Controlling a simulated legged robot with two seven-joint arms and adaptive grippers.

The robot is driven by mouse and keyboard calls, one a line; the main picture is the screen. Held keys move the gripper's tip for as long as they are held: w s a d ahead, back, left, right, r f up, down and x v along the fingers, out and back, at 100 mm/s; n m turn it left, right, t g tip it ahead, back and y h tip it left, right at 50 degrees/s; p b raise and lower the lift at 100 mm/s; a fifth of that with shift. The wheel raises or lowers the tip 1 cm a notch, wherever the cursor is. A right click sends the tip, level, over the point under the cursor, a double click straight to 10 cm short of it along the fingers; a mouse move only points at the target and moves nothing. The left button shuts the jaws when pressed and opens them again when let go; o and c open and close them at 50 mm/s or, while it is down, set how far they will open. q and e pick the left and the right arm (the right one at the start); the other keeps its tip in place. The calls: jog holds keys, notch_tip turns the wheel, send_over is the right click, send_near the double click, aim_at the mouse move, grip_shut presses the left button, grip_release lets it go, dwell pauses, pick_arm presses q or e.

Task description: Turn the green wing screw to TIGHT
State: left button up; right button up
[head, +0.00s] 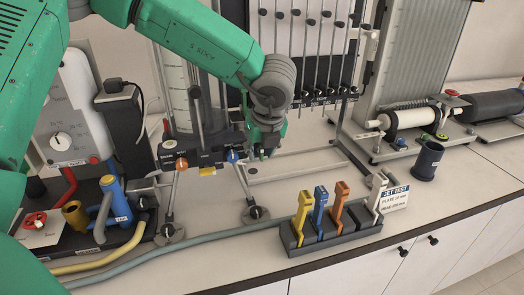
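My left gripper (263,153) points down at the front of the manometer board's base, just right of a blue knob (232,156). An orange knob (181,164) sits further left on the same dark front bar. The gripper's fingers are small and partly hidden by its own body, so I cannot tell whether they are open or shut on something. No green wing screw shows clearly at this bar; the gripper covers the spot right of the blue knob. A small green part (442,136) shows on the roller apparatus at the right; I cannot tell its shape. My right gripper is not in view.
A dark rack (335,236) with yellow, blue, orange and white handled pieces stands at the front edge. A dark cup (427,160) stands at the right. A grey hose (215,232) runs along the bench. Left are a blue valve and a red-knobbed box. Bare bench lies right of the cup.

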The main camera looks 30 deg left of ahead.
pick_arm(q)
grip_shut()
jog(key=shift+p, duration=0.55)
jog(key=shift+r+y, duration=0.1)
jog(key=shift+y, duration=0.2)
